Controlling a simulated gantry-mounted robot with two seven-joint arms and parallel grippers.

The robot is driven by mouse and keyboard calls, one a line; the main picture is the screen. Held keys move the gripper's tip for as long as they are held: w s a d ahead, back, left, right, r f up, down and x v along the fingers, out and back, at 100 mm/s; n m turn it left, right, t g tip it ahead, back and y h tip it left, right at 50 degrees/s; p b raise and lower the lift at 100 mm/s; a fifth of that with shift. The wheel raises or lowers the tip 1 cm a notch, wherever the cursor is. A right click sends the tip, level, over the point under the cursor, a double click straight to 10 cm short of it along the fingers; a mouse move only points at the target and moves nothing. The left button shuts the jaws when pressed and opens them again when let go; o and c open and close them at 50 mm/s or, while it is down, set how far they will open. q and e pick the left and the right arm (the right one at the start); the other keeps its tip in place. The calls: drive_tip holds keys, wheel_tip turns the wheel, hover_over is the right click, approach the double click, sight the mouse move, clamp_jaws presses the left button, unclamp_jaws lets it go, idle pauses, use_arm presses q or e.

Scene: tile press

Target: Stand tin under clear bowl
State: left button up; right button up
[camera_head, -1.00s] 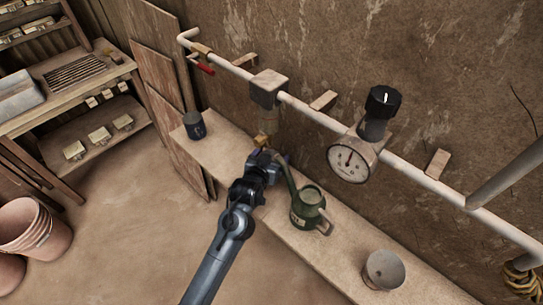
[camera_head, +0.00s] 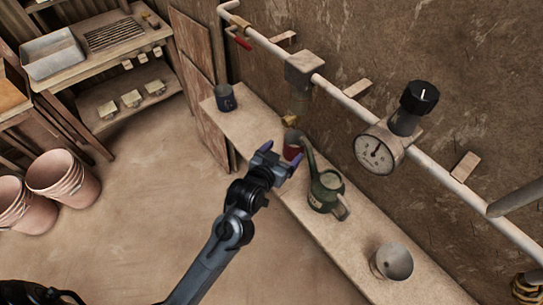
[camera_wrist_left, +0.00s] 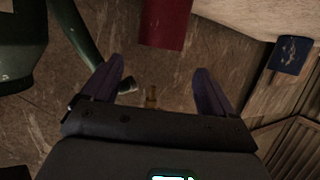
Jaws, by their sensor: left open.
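A red tin (camera_head: 292,148) stands on the narrow wall shelf, roughly below the clear bowl (camera_head: 299,103) that hangs from the grey block on the pipe. The head view does not show whether it is exactly centred. My left gripper (camera_head: 281,156) is open and empty, in front of the red tin and apart from it. In the left wrist view the two purple fingers are spread, and the red tin (camera_wrist_left: 166,22) lies beyond their tips. The clear bowl's brass lower end (camera_wrist_left: 151,97) shows between the fingers. My right gripper is not in view.
A green watering can (camera_head: 326,190) stands close right of the red tin, its spout leaning toward it. A dark blue tin (camera_head: 225,98) is at the shelf's left end. A grey metal cup (camera_head: 392,262) stands farther right. A gauge (camera_head: 376,151) hangs above.

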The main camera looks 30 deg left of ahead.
use_arm(q)
drive_tip(key=s+a+f+m+g, duration=0.1)
drive_tip(key=s+f+g, duration=0.4)
drive_tip(key=s, duration=0.8)
drive_tip(key=s+a+f+m+g, duration=0.1)
drive_tip(key=s+f+g, duration=0.4)
drive_tip(key=s, duration=0.9)
drive_tip(key=shift+a+f, duration=0.15)
drive_tip(key=shift+f, duration=0.5)
